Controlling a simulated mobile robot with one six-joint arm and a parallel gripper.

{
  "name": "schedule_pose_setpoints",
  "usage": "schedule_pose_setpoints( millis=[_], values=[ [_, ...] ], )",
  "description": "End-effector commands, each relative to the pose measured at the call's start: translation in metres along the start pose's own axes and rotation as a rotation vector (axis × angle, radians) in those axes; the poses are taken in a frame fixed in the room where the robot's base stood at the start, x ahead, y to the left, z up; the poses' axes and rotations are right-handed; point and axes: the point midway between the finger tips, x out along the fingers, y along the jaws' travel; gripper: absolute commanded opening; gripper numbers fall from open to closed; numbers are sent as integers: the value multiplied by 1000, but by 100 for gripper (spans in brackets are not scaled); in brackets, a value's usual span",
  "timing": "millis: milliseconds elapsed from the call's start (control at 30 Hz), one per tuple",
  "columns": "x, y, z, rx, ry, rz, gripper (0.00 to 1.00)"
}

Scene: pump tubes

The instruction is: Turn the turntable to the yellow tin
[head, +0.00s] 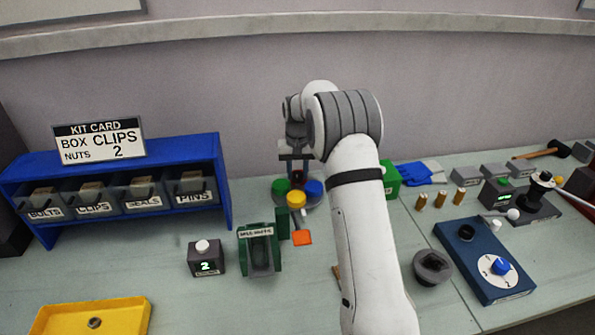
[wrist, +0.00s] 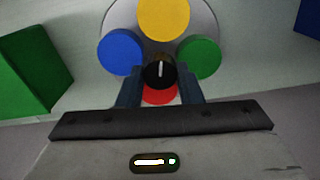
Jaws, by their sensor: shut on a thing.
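The turntable (wrist: 206,17) is a round grey plate with coloured tins around a black centre knob (wrist: 158,74). The wrist view shows the yellow tin (wrist: 164,17) at the top, the blue tin (wrist: 119,51) left, the green tin (wrist: 200,57) right and the red tin (wrist: 159,97) at the bottom, partly hidden by my gripper. My gripper (wrist: 160,82) is shut on the knob, one finger each side. In the head view, the yellow tin (head: 296,199) is on the near side, green (head: 281,186) left and blue (head: 313,189) right. My gripper (head: 295,168) is above the turntable.
An orange square piece (head: 302,237) lies just in front of the turntable. A dark green holder (head: 260,250) stands front left, and a green box (head: 390,180) is to the right, partly behind my arm. A blue bin rack (head: 180,150) is at far left.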

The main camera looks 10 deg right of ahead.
Motion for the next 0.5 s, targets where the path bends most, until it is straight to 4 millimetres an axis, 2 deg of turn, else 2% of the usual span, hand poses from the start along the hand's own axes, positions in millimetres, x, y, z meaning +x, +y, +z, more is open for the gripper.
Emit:
schedule_pose_setpoints(
  millis=[100,300,500],
  values=[
    [0,0,0,0,0,0,0],
    [0,0,0,-12,0,0,0],
    [0,0,0,-160,1,0,0]
  ],
)
